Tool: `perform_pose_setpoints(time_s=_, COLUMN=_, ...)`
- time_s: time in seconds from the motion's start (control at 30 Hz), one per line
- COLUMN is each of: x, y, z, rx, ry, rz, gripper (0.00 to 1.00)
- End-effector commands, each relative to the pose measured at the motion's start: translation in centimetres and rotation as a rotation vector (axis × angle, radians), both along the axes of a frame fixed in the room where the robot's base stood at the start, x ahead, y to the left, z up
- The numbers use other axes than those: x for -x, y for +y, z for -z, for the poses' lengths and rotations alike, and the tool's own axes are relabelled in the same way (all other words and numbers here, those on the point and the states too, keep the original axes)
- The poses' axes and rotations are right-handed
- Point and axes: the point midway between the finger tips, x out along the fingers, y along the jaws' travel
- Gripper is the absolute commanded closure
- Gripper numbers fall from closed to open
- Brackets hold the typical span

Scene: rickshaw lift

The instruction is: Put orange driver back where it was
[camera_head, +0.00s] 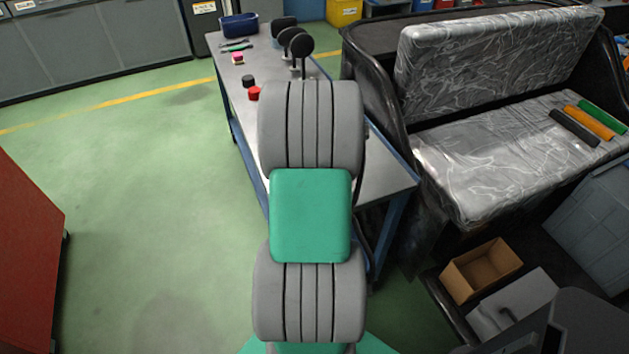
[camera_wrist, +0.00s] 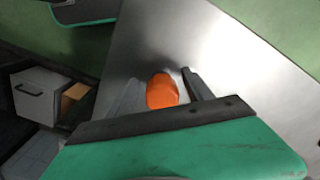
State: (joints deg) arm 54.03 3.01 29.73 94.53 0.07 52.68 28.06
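In the wrist view, an orange rounded object (camera_wrist: 162,91), which looks like the driver's handle, shows between the two fingers of my gripper (camera_wrist: 165,86). The left finger appears to meet its side. A narrow gap seems to show beside the right finger, so I cannot tell whether the fingers hold it. Its lower part is hidden behind the gripper. The metal table top (camera_wrist: 225,65) lies behind it. In the head view, my arm hides the gripper and this object. The workbench (camera_head: 385,165) shows on both sides of the arm.
A blue bin (camera_head: 239,25), pliers (camera_head: 236,45), a red knob (camera_head: 254,94) and black mirrors (camera_head: 301,45) lie toward the bench's far end. A rickshaw seat (camera_head: 470,150) at right bears black, orange and green rolls. A cardboard box (camera_head: 481,270) stands below.

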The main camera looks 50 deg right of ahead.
Motion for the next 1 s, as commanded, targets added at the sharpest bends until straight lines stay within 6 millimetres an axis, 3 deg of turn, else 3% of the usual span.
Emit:
perform_pose_setpoints(time_s=0.33, x=-0.1, y=-0.1, z=-1.1, rx=0.004, ry=-0.003, rz=0.000, gripper=0.40)
perform_pose_setpoints(time_s=0.7, x=0.0, y=-0.1, z=-9.9, rx=0.004, ry=-0.003, rz=0.000, gripper=0.40)
perform_pose_setpoints(time_s=0.83, x=0.0, y=0.0, z=-11.7, rx=0.002, ry=-0.001, rz=0.000, gripper=0.40)
perform_pose_setpoints(time_s=1.0, x=-0.3, y=0.5, z=-12.5, rx=0.003, ry=-0.002, rz=-0.017, gripper=0.40)
